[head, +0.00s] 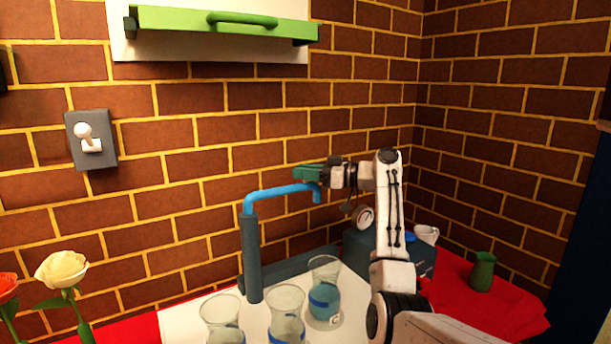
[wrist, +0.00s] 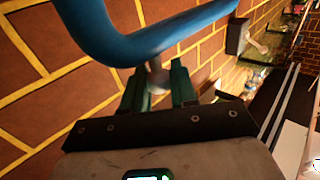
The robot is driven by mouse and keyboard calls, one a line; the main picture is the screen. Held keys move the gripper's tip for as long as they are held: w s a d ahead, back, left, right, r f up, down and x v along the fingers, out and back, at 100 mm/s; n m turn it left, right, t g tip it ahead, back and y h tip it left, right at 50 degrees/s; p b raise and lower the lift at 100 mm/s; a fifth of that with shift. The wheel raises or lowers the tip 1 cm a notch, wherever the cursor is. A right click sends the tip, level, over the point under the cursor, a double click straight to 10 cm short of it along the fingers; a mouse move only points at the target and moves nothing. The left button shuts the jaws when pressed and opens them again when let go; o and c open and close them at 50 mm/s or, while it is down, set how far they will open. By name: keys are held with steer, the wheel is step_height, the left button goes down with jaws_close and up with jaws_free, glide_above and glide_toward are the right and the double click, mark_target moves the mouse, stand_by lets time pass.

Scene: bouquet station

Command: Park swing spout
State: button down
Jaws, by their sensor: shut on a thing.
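The swing spout (head: 285,191) is a bright blue tube on a dark grey upright post (head: 251,260). Its arm reaches to the right in the head view, and its tip bends down. My gripper (head: 308,172), with green fingers, is at the spout's outer end. In the wrist view the blue spout (wrist: 140,45) crosses just beyond the fingertips of my gripper (wrist: 158,88). A small greyish piece (wrist: 157,76) shows between the fingers, and they are shut on this part of the spout. Its shape is partly hidden.
Several glass vases (head: 285,305) stand on the white surface (head: 180,320) below the spout. A white mug (head: 427,234) and a green jug (head: 482,272) are on the right. Roses (head: 62,270) stand at lower left.

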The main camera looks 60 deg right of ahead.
steer(key=shift+r, duration=0.6)
steer(key=c, duration=1.2)
jaws_free()
steer(key=shift+o, duration=1.3)
steer(key=shift+f, duration=0.3)
steer(key=v, duration=1)
steer(key=shift+s+b, duration=0.35)
steer(key=shift+s, duration=0.05)
steer(key=shift+r, duration=0.1)
